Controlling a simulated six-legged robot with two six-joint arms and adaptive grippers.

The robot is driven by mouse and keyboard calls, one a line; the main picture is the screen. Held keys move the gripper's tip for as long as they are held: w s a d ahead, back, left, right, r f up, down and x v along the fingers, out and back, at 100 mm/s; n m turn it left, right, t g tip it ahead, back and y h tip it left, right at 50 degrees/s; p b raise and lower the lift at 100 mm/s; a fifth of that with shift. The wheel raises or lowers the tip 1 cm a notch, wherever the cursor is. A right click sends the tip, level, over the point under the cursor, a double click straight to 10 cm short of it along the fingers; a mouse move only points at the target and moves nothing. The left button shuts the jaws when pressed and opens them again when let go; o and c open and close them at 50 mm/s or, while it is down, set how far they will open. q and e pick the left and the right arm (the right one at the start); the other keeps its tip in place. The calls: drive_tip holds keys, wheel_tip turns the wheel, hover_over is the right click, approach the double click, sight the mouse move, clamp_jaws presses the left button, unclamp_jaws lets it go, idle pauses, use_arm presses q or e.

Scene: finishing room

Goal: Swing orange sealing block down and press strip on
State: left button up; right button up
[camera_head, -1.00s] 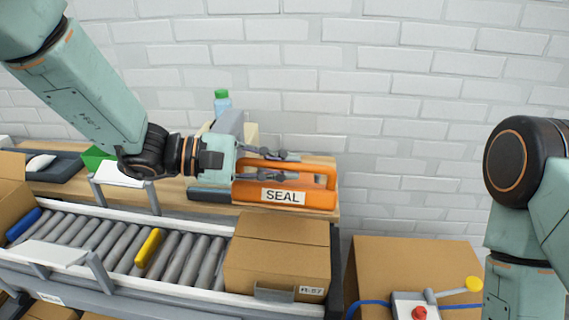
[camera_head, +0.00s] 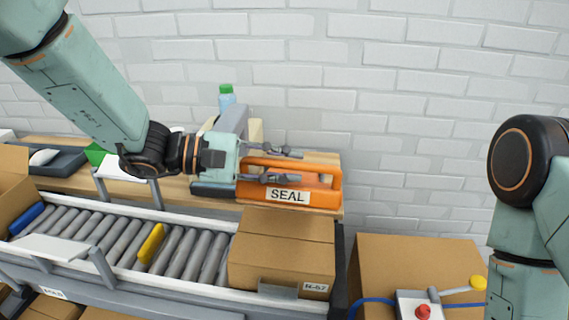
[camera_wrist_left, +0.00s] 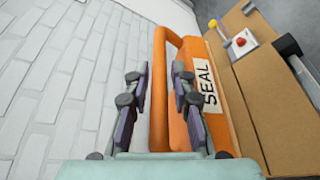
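The orange sealing block (camera_head: 310,197), with a white SEAL label and an upright loop handle (camera_head: 300,163), appears just behind and above the cardboard box (camera_head: 280,255) on the conveyor. Whether it touches the box I cannot tell. My left gripper (camera_head: 276,165) comes from the left. Its two grey fingers are apart, with the handle bar between them. In the left wrist view the gripper (camera_wrist_left: 158,85) is open, with gaps between the fingers and the orange handle (camera_wrist_left: 160,100). No strip can be made out. My right gripper is out of view; only that arm's links show.
A roller conveyor (camera_head: 110,238) with a yellow roller runs left from the box. A bottle with a green cap (camera_head: 226,95) stands behind my left gripper. A large carton (camera_head: 415,260) and a control box with a red button (camera_head: 423,311) are at lower right.

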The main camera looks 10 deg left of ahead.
use_arm(q)
drive_tip(key=shift+r, duration=0.1)
drive_tip(key=shift+s+a+r, duration=0.1)
drive_tip(key=shift+s+a, duration=0.05)
drive_tip(key=shift+a, duration=0.2)
drive_tip(key=v, duration=1.1)
drive_tip(key=shift+a, duration=0.1)
